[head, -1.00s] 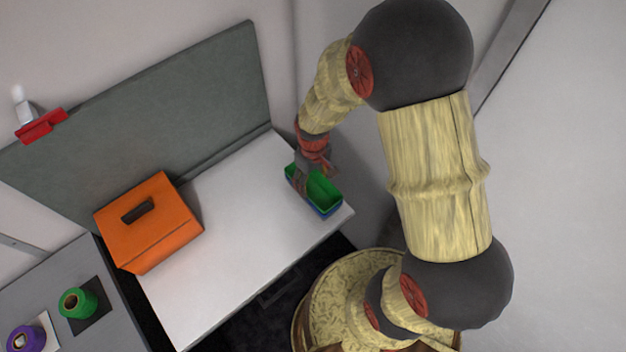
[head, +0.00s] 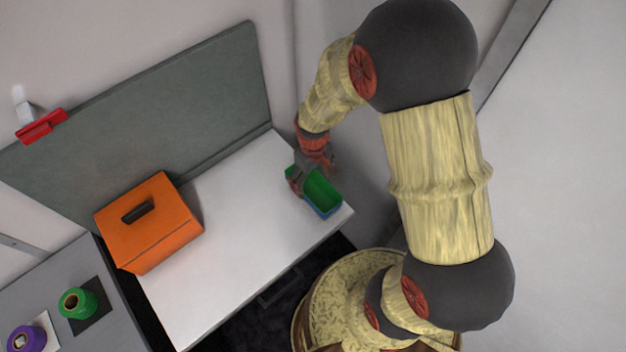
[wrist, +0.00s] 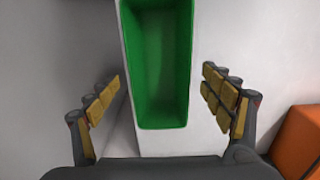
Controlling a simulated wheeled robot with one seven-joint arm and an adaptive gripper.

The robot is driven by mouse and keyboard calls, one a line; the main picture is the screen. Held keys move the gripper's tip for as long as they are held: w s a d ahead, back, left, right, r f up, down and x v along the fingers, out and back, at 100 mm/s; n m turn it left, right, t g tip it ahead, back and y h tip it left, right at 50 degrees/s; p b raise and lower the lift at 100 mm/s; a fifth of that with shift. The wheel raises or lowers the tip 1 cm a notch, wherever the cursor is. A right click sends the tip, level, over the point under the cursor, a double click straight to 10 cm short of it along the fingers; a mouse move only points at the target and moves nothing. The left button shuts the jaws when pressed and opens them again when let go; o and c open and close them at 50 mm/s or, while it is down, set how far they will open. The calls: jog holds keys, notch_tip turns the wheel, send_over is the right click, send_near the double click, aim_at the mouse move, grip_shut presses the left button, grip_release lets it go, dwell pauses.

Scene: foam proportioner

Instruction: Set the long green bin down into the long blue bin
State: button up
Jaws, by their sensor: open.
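The long green bin (head: 323,190) is at the right end of the white table in the head view. It fills the upper middle of the wrist view (wrist: 158,70), empty inside. The long blue bin (head: 330,212) shows as a strip below the green bin's near end; the rest is hidden. The green bin appears to sit in it, but its seating depth is unclear. My gripper (head: 311,174) is at the green bin's far end. In the wrist view my gripper (wrist: 163,98) is open, one finger on either side of the green bin, with gaps between.
An orange box with a slotted top (head: 150,222) stands on the left of the white table (head: 235,240). The table's middle is clear. A grey panel (head: 150,120) rises behind. Green (head: 77,303) and purple (head: 27,339) spools sit on a grey surface at lower left.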

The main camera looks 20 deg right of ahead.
notch_tip(320, 180, up, 23)
jog(key=s+m+t+p, duration=0.1)
jog(key=s+t+p, duration=0.1)
jog(key=s, duration=0.1)
jog(key=s+r+m+t, duration=0.2)
jog(key=s+r+t, duration=0.1)
jog(key=s+r, duration=0.8)
jog(key=shift+m+t, duration=0.3)
jog(key=shift+b, duration=0.4)
notch_tip(320, 180, down, 8)
jog(key=b, duration=0.7)
jog(key=shift+b, duration=0.4)
